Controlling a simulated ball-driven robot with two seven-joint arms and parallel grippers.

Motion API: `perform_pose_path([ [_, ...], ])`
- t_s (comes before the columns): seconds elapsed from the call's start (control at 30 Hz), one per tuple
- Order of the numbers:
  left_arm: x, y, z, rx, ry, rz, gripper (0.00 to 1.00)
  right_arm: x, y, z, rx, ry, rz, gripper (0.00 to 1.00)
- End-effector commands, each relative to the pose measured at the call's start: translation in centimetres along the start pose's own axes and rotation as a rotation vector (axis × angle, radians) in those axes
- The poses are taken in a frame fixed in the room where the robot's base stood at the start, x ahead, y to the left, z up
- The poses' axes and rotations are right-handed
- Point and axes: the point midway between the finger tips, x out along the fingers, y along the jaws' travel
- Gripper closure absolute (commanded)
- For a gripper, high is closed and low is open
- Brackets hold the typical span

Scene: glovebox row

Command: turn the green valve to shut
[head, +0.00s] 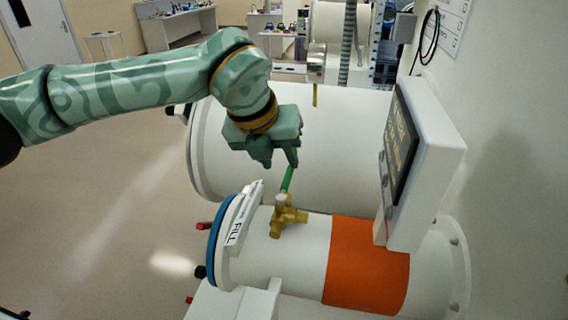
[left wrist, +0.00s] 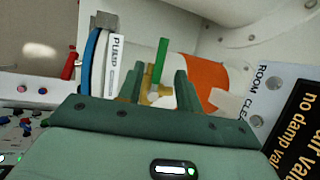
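The green valve handle (head: 287,179) rises from a brass valve body (head: 288,219) on the small white cylinder, running across the cylinder's length. My left gripper (head: 276,163) is just above the handle's far end, fingers pointing down. In the left wrist view, the green handle (left wrist: 160,61) shows between the two spread fingers of my left gripper (left wrist: 158,80), with a gap on each side. The brass body (left wrist: 159,98) is partly hidden behind the gripper. I cannot tell whether a finger touches the handle. My right gripper is not in view.
The white cylinder (head: 305,260) has an orange band (head: 366,266) and a blue ring (head: 215,240). A white label plate (head: 240,218) stands left of the valve. A display panel (head: 425,155) juts out at the right. A larger white cylinder (head: 345,150) lies behind.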

Motion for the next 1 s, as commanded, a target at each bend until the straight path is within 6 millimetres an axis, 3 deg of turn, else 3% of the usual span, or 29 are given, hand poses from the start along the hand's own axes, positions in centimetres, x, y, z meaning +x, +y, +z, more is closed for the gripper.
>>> perform_pose_path([
  [0.23, 3.6, -0.1, 0.0, 0.0, 0.001, -0.001, 0.65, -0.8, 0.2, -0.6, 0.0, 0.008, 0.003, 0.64],
  [0.6, 4.3, 0.0, 0.0, 0.001, 0.0, -0.001, 0.65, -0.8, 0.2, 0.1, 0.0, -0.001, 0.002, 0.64],
  [0.73, 4.3, 0.0, 0.0, 0.001, 0.0, -0.001, 1.0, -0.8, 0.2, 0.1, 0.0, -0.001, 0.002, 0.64],
  [1.0, 4.3, 0.0, 0.0, -0.006, -0.002, 0.002, 1.0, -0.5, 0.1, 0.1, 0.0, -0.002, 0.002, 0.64],
])
